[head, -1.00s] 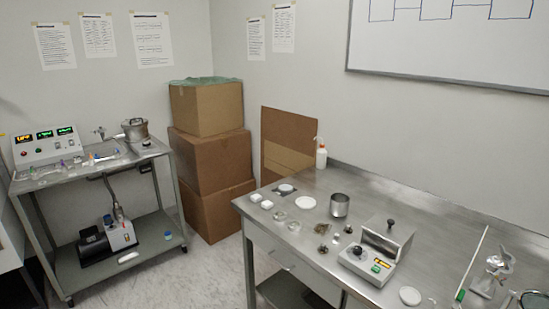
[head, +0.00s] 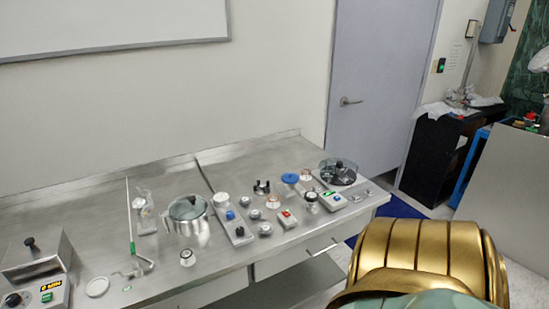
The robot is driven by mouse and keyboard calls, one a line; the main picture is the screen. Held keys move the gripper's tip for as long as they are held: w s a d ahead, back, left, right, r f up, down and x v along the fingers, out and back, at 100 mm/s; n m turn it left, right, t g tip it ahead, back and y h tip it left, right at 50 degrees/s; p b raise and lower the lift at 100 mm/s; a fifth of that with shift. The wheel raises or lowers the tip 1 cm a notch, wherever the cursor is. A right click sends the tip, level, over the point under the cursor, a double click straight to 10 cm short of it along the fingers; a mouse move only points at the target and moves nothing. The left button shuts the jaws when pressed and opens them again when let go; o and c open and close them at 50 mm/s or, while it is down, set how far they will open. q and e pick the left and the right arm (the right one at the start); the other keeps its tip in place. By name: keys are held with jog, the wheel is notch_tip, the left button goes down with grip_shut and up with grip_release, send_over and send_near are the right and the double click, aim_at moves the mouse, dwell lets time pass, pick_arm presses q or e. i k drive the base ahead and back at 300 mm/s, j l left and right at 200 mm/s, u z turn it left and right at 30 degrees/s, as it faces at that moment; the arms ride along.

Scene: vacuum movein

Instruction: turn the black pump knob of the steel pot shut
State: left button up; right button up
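A steel pot (head: 189,221) with a clear, greenish lid stands upright on the steel bench, left of the middle in the head view. A small round knob-like piece (head: 187,257) sits on the bench just in front of it. I cannot make out which part is the black pump knob, or its position. Neither of my grippers shows in this view.
The steel bench (head: 110,205) carries a grey device (head: 40,270), a white disc (head: 97,286), a metal fitting (head: 137,268), several small control units and a dark round carousel (head: 338,172). A grey door (head: 375,95) and a black cabinet (head: 437,150) stand behind right.

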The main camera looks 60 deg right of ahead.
aim_at(239, 231)
jog(key=l+z, duration=0.15)
jog(key=z, duration=1.4)
jog(key=i+j, duration=0.05)
